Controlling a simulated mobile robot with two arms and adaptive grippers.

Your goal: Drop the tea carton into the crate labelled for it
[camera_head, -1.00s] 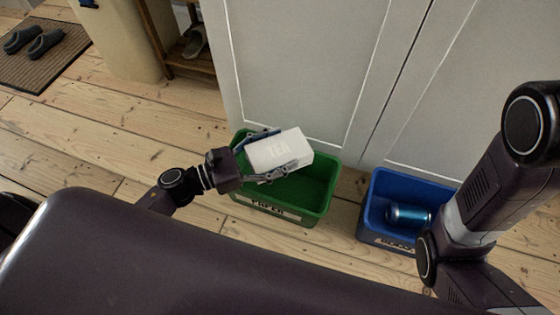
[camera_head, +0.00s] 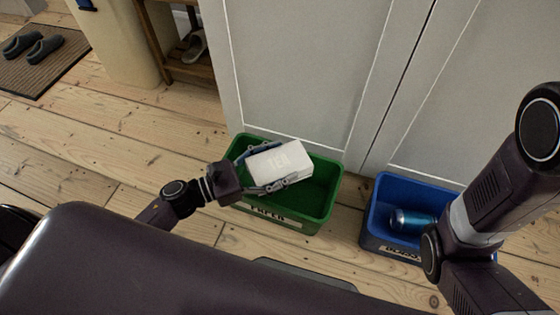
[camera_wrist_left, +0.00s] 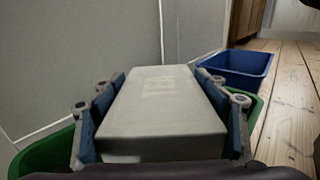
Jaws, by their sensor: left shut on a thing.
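The white tea carton (camera_head: 281,163) has "TEA" on its top face. My left gripper (camera_head: 265,168) is shut on it, one finger along each long side. The carton is over the green crate (camera_head: 325,205), whose front label seems to read "PAPER". In the left wrist view the carton (camera_wrist_left: 162,105) lies between the two blue finger pads, with the green crate's rim (camera_wrist_left: 45,155) showing on both sides below. The blue crate (camera_head: 371,222) stands to the right; its label is too small to read surely. My right gripper is not in view; only its arm shows.
A blue can (camera_head: 410,219) lies in the blue crate. Grey cabinet doors (camera_head: 300,70) stand right behind the crates. Slippers on a mat (camera_head: 50,70) and a wooden shoe rack (camera_head: 180,70) are at the far left. Bare floorboards lie left of the green crate.

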